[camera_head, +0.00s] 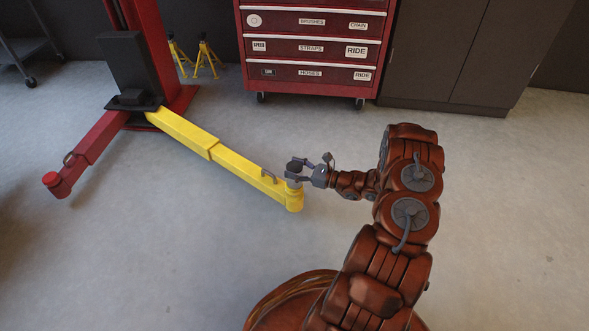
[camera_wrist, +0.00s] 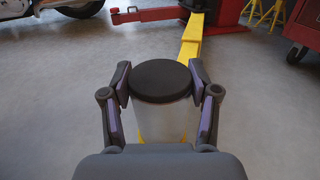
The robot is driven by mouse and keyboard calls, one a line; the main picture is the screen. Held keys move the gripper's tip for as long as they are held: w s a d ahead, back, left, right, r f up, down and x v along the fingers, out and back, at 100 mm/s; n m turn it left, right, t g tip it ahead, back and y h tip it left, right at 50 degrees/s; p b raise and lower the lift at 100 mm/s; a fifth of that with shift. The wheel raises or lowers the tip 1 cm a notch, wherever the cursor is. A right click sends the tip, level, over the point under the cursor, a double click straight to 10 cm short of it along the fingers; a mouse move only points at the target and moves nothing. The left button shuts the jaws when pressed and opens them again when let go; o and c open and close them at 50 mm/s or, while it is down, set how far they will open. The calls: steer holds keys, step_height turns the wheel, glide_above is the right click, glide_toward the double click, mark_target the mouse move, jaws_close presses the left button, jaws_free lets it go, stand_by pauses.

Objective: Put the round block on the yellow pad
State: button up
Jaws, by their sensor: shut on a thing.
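The round block (camera_wrist: 160,78) has a dark flat top and a pale grey side. My gripper (camera_head: 297,170) is shut on it, with one finger on each side, and the block looks upright. In the head view the block's dark top (camera_head: 293,166) shows between the fingers. The yellow lift arm ends in a round yellow pad (camera_head: 295,200), right below the block in that view. The gripper and block hide the pad's top. I cannot tell whether the block touches the pad or hangs above it.
The yellow lift arm (camera_head: 235,162) runs back left to a red post (camera_head: 158,45). A red arm with a red pad (camera_head: 51,179) lies at left. A red tool chest (camera_head: 313,48), dark cabinets (camera_head: 450,50) and yellow stands (camera_head: 206,58) are behind. The front floor is clear.

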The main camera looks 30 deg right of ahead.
steer(key=o, duration=1.4)
steer(key=shift+f, duration=0.1)
